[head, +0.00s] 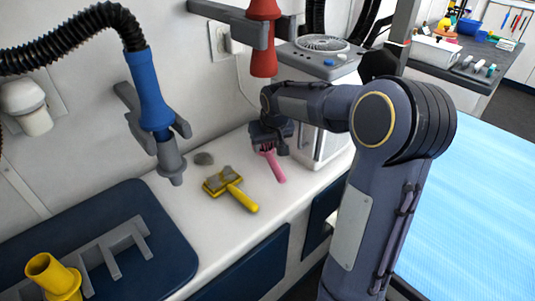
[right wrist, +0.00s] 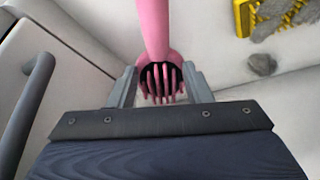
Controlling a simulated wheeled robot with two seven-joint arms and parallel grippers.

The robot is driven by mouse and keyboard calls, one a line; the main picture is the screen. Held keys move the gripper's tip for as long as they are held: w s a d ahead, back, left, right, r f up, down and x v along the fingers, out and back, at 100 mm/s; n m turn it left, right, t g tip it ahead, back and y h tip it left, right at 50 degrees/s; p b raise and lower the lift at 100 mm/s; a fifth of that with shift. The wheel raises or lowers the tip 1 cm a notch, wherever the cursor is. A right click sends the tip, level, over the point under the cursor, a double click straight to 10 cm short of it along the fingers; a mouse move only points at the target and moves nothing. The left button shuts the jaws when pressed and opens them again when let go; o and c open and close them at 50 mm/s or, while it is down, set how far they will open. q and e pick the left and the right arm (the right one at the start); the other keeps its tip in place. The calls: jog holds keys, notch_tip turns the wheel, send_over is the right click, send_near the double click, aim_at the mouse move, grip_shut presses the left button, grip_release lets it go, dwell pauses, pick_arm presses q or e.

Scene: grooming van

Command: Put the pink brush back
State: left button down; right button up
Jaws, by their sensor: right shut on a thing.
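The pink brush (head: 270,163) has a pink handle and pink tines in a dark head. My right gripper (head: 268,144) is shut on its head, over the white counter near the white cabinet. The handle points toward the front of the counter; whether the brush touches the counter is unclear. In the right wrist view the brush handle (right wrist: 154,30) points up the picture, and its head sits between the fingers of my right gripper (right wrist: 161,84). My left gripper is out of view.
A yellow brush (head: 231,189) with grey fur and a grey tuft (head: 204,158) lie on the white counter (head: 212,240). A blue dryer nozzle (head: 149,92) hangs at left. A grey slotted rack (head: 108,250) lies on a navy panel (head: 165,270). A white cabinet (head: 335,140) stands behind my right arm.

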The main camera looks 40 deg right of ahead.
aim_at(269, 150)
jog(key=shift+w+d+f, duration=0.15)
jog(key=shift+w+f, duration=0.05)
jog(key=shift+f, duration=0.2)
notch_tip(269, 150, down, 3)
jog(key=shift+w+f+b, duration=0.1)
jog(key=shift+b, duration=0.25)
jog(key=shift+f, duration=0.15)
jog(key=o, duration=1.1)
